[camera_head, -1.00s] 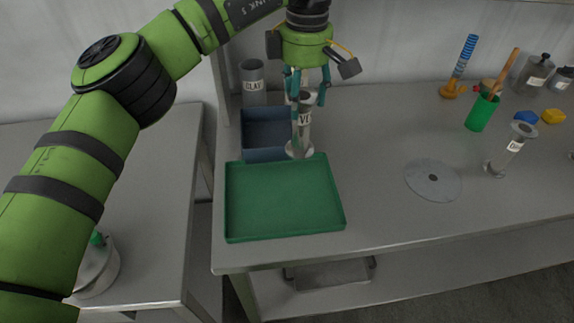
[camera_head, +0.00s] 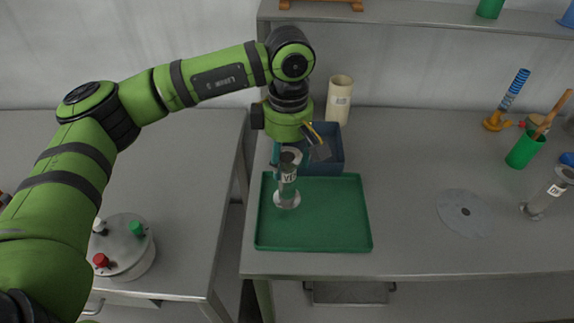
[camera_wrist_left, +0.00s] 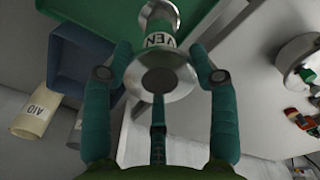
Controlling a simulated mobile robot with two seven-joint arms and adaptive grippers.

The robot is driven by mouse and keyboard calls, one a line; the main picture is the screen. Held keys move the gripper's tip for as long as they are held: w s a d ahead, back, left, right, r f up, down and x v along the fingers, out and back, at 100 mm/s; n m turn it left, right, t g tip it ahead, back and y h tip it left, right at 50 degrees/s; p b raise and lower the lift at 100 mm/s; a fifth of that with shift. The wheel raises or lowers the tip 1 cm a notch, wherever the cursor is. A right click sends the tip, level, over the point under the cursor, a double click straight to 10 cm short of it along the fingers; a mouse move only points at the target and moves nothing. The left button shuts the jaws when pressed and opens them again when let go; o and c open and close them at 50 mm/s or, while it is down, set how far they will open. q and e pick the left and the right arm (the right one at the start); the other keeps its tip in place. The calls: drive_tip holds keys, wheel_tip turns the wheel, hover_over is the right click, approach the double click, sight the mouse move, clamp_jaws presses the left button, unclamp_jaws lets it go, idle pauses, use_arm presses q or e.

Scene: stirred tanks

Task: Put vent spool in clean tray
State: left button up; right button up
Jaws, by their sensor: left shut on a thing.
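The vent spool (camera_head: 288,178) is a grey metal tube with flanged ends and a white label, upright in the head view. My left gripper (camera_head: 286,160) is shut on it near its upper end. The spool also shows between the teal fingers in the left wrist view (camera_wrist_left: 160,40), its label partly readable as "VEN". The green tray (camera_head: 335,232) is flat, low-rimmed and otherwise empty. The spool's lower flange appears over the tray's back left part; I cannot tell if it touches the floor of the tray. My right gripper is not in view.
A blue bin (camera_head: 336,163) stands just behind the tray, with a cream cylinder (camera_head: 340,98) behind it. A grey disc (camera_head: 465,212), another labelled spool (camera_head: 548,194) and a green cup (camera_head: 522,151) are to the right. A lidded pot (camera_head: 125,248) stands on the left table.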

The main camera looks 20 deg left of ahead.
sight(287, 172)
use_arm(q)
wheel_tip(287, 172, down, 3)
drive_tip(key=shift+f+p, duration=0.2)
drive_tip(key=shift+p, duration=0.65)
drive_tip(key=shift+f, duration=0.35)
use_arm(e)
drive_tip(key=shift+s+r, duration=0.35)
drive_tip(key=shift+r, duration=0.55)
use_arm(q)
drive_tip(key=shift+f, duration=0.15)
drive_tip(key=o, duration=1.4)
drive_tip(key=shift+o, duration=0.2)
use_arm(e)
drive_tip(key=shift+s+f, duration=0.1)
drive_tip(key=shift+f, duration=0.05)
